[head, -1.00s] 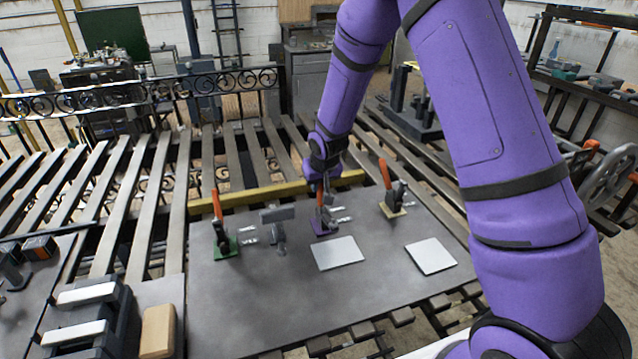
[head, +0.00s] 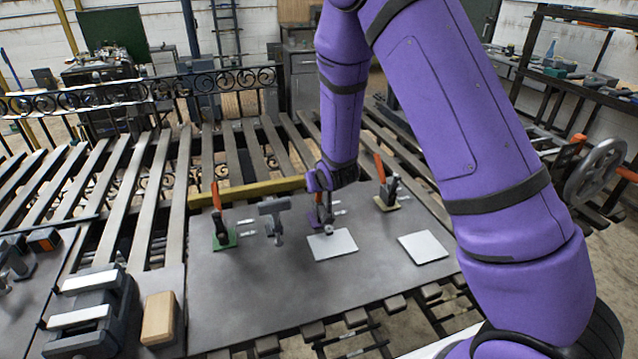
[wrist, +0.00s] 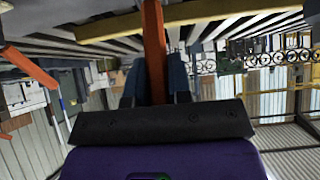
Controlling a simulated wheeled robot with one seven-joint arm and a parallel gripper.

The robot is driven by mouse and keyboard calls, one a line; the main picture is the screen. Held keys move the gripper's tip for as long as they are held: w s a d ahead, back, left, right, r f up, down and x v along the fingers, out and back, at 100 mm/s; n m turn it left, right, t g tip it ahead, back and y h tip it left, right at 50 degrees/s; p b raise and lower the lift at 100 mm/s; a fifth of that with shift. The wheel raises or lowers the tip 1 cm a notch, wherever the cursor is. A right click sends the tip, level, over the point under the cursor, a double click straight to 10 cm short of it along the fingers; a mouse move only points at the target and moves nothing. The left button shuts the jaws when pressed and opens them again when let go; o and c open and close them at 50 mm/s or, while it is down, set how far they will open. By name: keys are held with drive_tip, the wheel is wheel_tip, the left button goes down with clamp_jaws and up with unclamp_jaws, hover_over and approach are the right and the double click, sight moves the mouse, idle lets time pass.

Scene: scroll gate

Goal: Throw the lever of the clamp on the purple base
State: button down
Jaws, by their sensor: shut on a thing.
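The clamp on the purple base (head: 313,222) stands on the grey plate, partly hidden by my gripper (head: 325,208) in the head view. In the wrist view its orange lever (wrist: 154,40) runs between the two dark fingers of my gripper, which is shut on it. In the head view little of this lever shows. The clamp on the green base (head: 224,240) is to the left, with its orange lever upright. The clamp on the yellow base (head: 386,204) is to the right, with its orange lever also raised.
A grey T-shaped fixture (head: 274,212) stands between the green and purple bases. Two pale flat plates (head: 332,245) (head: 423,247) lie in front. A yellow bar (head: 262,192) runs behind the clamps. A wooden block (head: 159,318) is at the lower left.

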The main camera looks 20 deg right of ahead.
drive_tip(key=shift+s+f, duration=0.1)
drive_tip(key=shift+s, duration=0.15)
drive_tip(key=c, duration=1)
unclamp_jaws()
drive_tip(key=shift+c, duration=0.2)
drive_tip(key=v, duration=1)
drive_tip(key=shift+s+r, duration=0.25)
drive_tip(key=shift+s, duration=0.1)
